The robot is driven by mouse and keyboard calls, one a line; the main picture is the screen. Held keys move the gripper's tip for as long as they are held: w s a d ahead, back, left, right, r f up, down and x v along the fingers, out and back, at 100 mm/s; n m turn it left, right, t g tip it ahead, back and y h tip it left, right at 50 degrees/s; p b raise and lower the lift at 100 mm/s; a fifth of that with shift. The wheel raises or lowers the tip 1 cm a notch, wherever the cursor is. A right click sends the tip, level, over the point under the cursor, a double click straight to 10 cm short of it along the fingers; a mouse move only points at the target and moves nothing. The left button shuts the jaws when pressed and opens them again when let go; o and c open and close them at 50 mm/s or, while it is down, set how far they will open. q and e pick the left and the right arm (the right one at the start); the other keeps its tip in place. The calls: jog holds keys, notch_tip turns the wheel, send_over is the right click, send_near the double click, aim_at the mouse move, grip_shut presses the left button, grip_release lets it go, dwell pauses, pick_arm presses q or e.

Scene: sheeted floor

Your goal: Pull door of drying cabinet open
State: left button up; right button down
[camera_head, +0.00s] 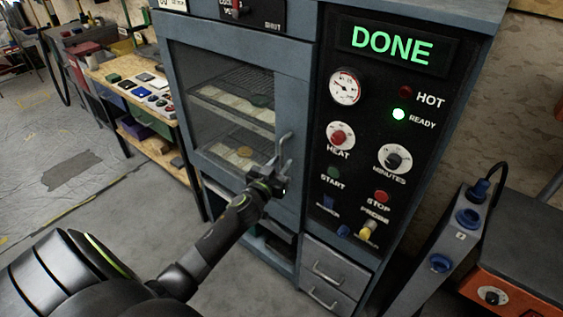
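The drying cabinet (305,60) stands in the middle, with a grey-framed glass door (296,85) on its left side. The door looks closed. Wire racks with light trays show through the glass. A metal handle (286,143) is on the door's right edge. My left gripper (277,174) is at the lower part of the handle. I cannot tell whether its fingers are around the handle or only beside it. The panel right of the door shows a green DONE display (391,46) and a lit ready lamp (399,114). My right gripper is not in view.
A wooden workbench (120,68) with small items stands at the left behind the cabinet. Two small drawers (335,268) sit below the panel. A grey socket box (455,235) and an orange unit (515,292) are at the right. The floor left of the cabinet is clear.

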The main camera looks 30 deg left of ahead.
pick_arm(q)
jog(key=shift+w, duration=0.4)
grip_shut()
jog(key=shift+s, duration=0.15)
